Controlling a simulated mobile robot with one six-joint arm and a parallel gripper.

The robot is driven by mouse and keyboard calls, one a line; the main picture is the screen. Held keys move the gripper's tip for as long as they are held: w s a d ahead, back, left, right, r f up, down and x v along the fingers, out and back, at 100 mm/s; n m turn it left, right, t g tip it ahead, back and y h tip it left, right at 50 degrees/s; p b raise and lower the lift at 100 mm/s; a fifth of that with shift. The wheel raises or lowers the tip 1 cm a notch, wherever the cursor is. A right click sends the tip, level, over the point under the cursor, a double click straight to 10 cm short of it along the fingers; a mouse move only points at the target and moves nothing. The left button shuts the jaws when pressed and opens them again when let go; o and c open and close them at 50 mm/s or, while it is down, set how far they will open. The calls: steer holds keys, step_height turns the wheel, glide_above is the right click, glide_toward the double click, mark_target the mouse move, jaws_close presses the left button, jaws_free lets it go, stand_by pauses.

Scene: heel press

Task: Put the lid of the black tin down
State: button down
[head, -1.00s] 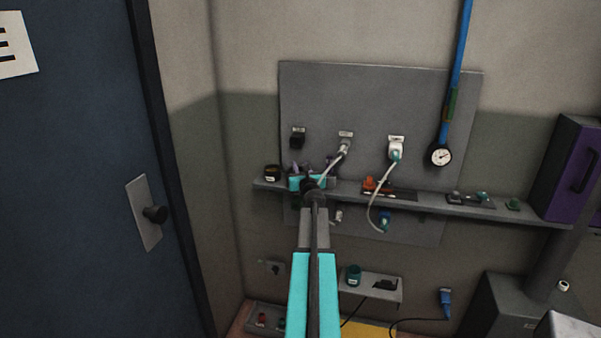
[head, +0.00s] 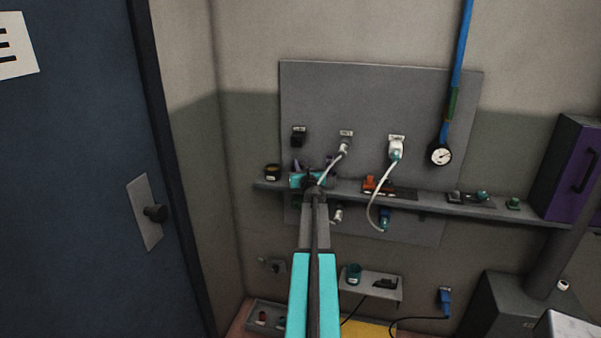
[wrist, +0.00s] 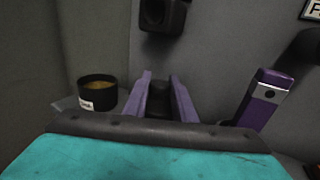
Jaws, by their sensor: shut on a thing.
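The black tin (head: 272,172) stands upright at the left end of the wall shelf. In the wrist view the black tin (wrist: 97,97) is open, with yellowish contents and a pale label. My gripper (head: 304,168) is over the shelf just right of the tin. In the wrist view my gripper (wrist: 161,82) has its purple fingers closed around a dark thing, seemingly the lid (wrist: 160,102), mostly hidden by the gripper body. I cannot tell whether the lid touches the shelf.
A black socket (wrist: 163,14) is on the panel above the fingers. A purple object (wrist: 263,98) stands tilted right of them. The shelf (head: 424,202) runs right, with a red item (head: 378,184) and a hanging pale cable (head: 374,203).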

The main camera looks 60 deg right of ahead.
steer(key=shift+f, duration=1.35)
steer(key=shift+f, duration=0.15)
steer(key=c, duration=1.5)
jaws_free()
steer(key=shift+b+v, duration=1.25)
steer(key=shift+v, duration=4.85)
steer(key=shift+w, duration=0.1)
